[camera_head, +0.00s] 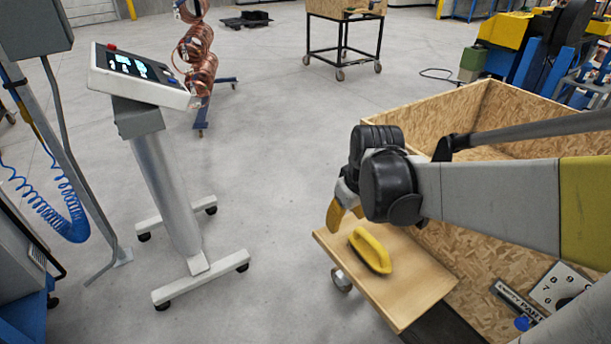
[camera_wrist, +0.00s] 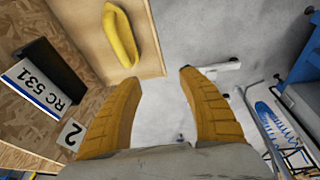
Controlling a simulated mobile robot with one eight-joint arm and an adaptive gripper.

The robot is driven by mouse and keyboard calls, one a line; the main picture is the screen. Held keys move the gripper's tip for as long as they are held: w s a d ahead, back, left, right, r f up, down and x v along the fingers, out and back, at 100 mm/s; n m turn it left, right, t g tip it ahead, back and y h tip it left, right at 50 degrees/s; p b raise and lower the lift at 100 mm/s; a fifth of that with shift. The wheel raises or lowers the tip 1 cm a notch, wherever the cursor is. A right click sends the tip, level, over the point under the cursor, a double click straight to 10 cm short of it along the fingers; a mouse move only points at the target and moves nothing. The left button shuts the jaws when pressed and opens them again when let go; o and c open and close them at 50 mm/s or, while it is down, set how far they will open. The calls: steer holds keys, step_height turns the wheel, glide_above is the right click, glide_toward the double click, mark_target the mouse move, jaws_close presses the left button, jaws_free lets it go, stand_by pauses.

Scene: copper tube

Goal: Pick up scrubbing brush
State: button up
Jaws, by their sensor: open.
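The yellow scrubbing brush (camera_head: 370,250) lies on a light wooden board (camera_head: 415,287) beside the chipboard crate in the head view. It also shows in the wrist view at the upper left (camera_wrist: 121,36), on the board's surface. My gripper (camera_head: 345,214) is above the far left edge of the board, a little up and left of the brush in the head view. In the wrist view its two yellow-orange fingers (camera_wrist: 160,78) are spread wide with nothing between them. The brush lies beyond the left fingertip, apart from it. The brush's underside is hidden.
The chipboard crate (camera_head: 505,245) stands right of the board, with my arm over it. A control panel on a wheeled stand (camera_head: 165,170) is at the left. Copper coils (camera_head: 198,58) hang behind it. The floor between stand and board is clear.

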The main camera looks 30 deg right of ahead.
steer(key=g+p, duration=0.2)
steer(key=p, duration=0.1)
glide_toward(374, 241)
steer(key=shift+w+d+y, duration=0.1)
steer(key=shift+d+y, duration=0.3)
steer(key=shift+d, duration=0.3)
steer(key=shift+n, duration=0.3)
steer(key=f, duration=0.2)
steer(key=f+b, duration=0.1)
steer(key=f, duration=0.1)
steer(key=f+b, duration=0.1)
steer(key=shift+w+f, duration=0.3)
steer(key=shift+f, duration=0.1)
steer(key=f+b, duration=0.2)
steer(key=f, duration=0.1)
steer(key=f+b, duration=0.1)
steer(key=f, duration=0.1)
steer(key=shift+w+a+f, duration=0.2)
steer(key=shift+w+a, duration=0.05)
steer(key=shift+a, duration=0.1)
steer(key=shift+r, duration=0.15)
jaws_close()
